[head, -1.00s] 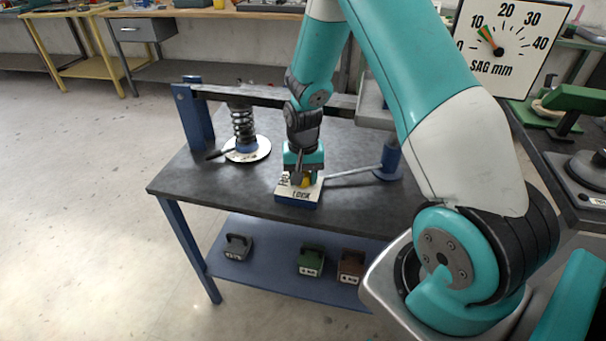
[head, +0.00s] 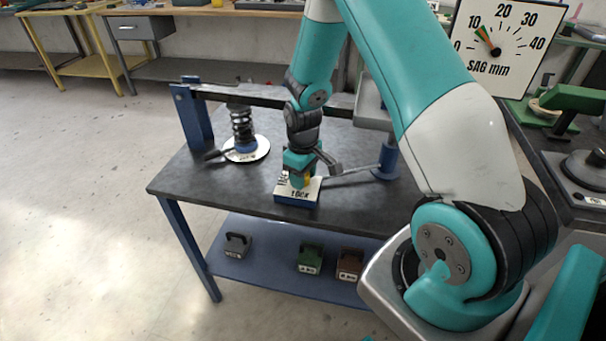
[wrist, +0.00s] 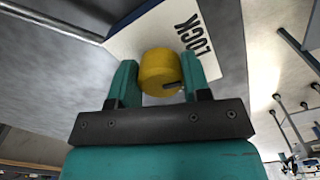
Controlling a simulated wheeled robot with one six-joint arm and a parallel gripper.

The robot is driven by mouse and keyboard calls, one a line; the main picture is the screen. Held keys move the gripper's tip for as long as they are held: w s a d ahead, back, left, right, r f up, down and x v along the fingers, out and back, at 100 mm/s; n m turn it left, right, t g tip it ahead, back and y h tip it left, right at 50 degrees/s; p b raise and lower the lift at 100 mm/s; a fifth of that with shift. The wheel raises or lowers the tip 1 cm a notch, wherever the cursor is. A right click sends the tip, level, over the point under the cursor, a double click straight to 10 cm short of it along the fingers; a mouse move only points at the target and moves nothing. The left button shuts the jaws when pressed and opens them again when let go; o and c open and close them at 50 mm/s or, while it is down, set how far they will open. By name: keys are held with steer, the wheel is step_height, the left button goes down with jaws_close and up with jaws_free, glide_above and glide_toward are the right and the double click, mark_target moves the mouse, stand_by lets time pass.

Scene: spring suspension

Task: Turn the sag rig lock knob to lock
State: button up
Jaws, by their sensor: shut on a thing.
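The yellow lock knob (wrist: 158,72) stands on a white-topped blue block, the lock base (head: 297,194), near the front of the rig table. The word LOCK shows on its label. My gripper (wrist: 155,85) is shut on the knob, one teal finger on each side. A dark mark shows on the knob, towards the right finger in the wrist view. In the head view my gripper (head: 299,176) points down over the block and hides most of the knob.
A coil spring (head: 241,126) stands on a round white plate under a grey beam. A SAG mm dial (head: 497,45) hangs at the upper right, its needle a little above 10. Several handled weights, one of them green (head: 310,260), sit on the lower shelf.

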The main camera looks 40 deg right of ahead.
steer(key=shift+w+r+n, duration=0.1)
steer(key=shift+n, duration=0.8)
steer(key=o, duration=0.9)
step_height(320, 180, up, 17)
steer(key=shift+r, duration=0.15)
steer(key=s+a+r+y, duration=0.1)
steer(key=s+a+r, duration=0.2)
steer(key=s+a, duration=0.4)
steer(key=s+a+r+n+y, duration=0.1)
steer(key=s+a+r, duration=0.2)
steer(key=s+a, duration=0.4)
steer(key=s+a+r+y, duration=0.2)
steer(key=s+a+r, duration=0.1)
steer(key=s+a, duration=0.5)
steer(key=shift+a+n, duration=0.25)
steer(key=shift+n, duration=0.15)
